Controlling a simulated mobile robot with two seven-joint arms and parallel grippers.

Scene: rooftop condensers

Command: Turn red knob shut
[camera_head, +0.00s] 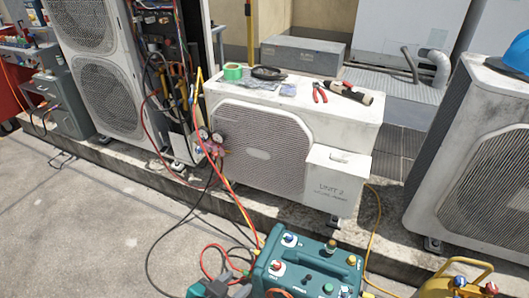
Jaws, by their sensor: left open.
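The teal machine (318,273) stands at the bottom centre, with a carry handle and several fittings on top. A red-marked knob (277,267) sits on its left side, and a blue-marked knob (289,240) sits behind it. A gauge manifold (211,142) with reddish knobs hangs by the left front corner of the condenser marked UNIT 2. My right gripper is not in view.
The UNIT 2 condenser (262,150) carries tape, pliers and other tools. Red, yellow and black hoses (233,190) run down to the teal machine. A yellow cylinder (455,284) stands at the bottom right. Open concrete (80,225) lies at left.

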